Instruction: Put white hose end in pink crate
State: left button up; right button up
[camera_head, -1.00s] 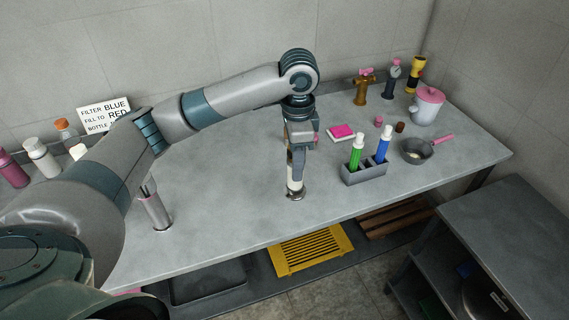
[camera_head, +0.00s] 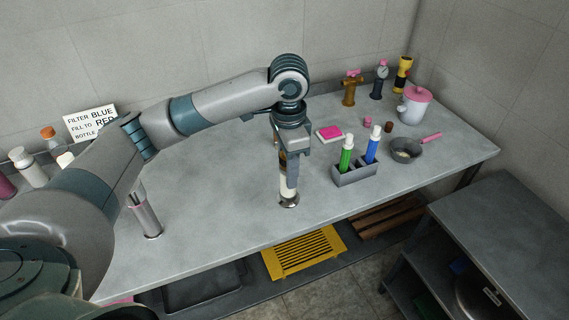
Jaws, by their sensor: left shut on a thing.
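My left gripper (camera_head: 289,165) is shut on a white cylindrical piece with a metal collar, which looks like the white hose end (camera_head: 288,187). The piece hangs upright, with its collar low over the front part of the steel counter (camera_head: 220,190). I cannot tell whether it touches the counter. The gripper hides its upper part. No whole pink crate shows. A thin strip of pink (camera_head: 121,300) shows below the counter at lower left, mostly hidden, and I cannot tell what it is. My right gripper is out of view.
Right of the gripper, a grey holder (camera_head: 355,176) carries a green and a blue bottle. A pan (camera_head: 406,150), a pink-lidded pot (camera_head: 414,104) and a pink pad (camera_head: 330,133) stand behind. A metal cylinder (camera_head: 146,218) stands left. A yellow grate (camera_head: 303,253) lies below.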

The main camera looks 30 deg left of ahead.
pick_arm(q)
jog(key=s+d+n, duration=0.3)
jog(key=s+n, duration=0.6)
jog(key=shift+s+d, duration=0.2)
jog(key=shift+d, duration=0.05)
jog(key=shift+f, duration=0.1)
